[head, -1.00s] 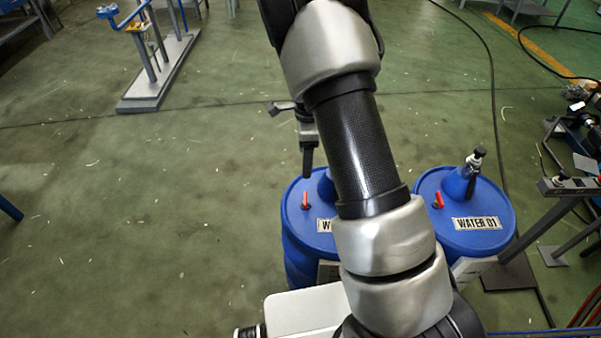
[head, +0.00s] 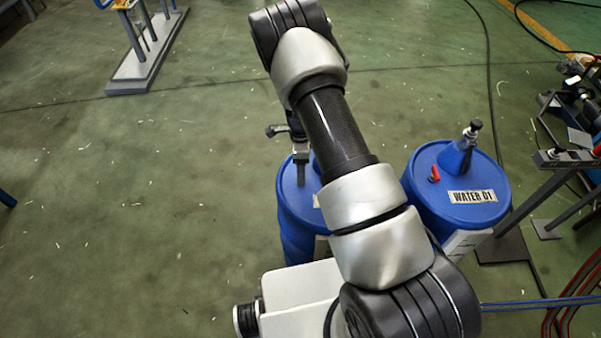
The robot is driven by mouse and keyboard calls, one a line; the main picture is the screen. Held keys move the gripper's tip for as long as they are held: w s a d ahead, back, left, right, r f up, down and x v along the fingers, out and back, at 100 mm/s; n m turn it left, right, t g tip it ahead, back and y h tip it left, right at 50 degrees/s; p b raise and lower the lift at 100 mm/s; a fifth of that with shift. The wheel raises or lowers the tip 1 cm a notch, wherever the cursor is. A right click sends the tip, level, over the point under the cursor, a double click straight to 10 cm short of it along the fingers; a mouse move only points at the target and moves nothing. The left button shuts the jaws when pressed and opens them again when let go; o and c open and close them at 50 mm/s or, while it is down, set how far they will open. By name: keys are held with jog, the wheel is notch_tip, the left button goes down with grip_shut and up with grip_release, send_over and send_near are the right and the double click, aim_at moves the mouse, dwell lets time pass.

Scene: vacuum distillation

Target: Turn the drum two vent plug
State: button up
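A blue drum (head: 296,222) stands below my arm, its label mostly covered by the arm. My gripper (head: 301,178) points down over this drum's top, where the fingers overlap the spot of its red vent plug. That plug is hidden behind the fingers, so I cannot tell whether they touch it. I also cannot tell whether the fingers are open or shut. To the right stands a second blue drum (head: 418,190), labelled WATER 01. It has its own red plug (head: 434,174) and a blue funnel-shaped fitting (head: 456,157) with a dark top.
A metal stand (head: 553,158) with equipment is at the right, beyond the WATER 01 drum. A dark cable (head: 490,90) runs along the floor behind that drum. A grey-based rack (head: 140,75) stands at the upper left. The floor left of the drums is clear.

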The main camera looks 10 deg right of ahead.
jog(key=shift+f, duration=1.2)
jog(key=c, duration=1.1)
jog(key=shift+o, duration=0.2)
